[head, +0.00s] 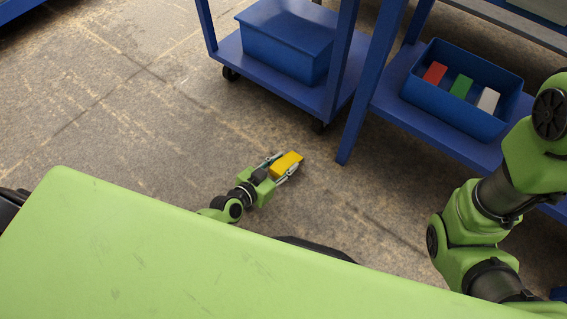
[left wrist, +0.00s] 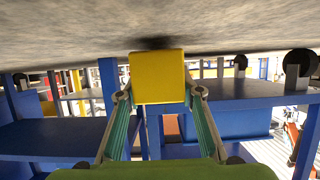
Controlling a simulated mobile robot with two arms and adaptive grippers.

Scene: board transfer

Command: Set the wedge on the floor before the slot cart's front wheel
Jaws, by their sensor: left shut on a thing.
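The yellow wedge (head: 287,162) is between the fingers of my left gripper (head: 284,168), which is shut on it. In the left wrist view the wedge (left wrist: 157,77) sits between both fingertips, with the floor at the top of the picture and a dark shadow beside it. It is close to the floor; I cannot tell if it touches. A blue wheeled cart (head: 285,82), seemingly the slot cart, stands beyond the gripper. Its nearer dark wheel (head: 318,126) is up and right of the wedge, apart from it. My right gripper is out of view.
A blue bin (head: 287,45) stands on the cart's lower shelf. To the right, a blue rack (head: 346,147) holds a bin (head: 462,119) with red, green and white blocks. Another cart wheel (head: 230,73) is farther left. The floor (head: 120,120) at left is clear.

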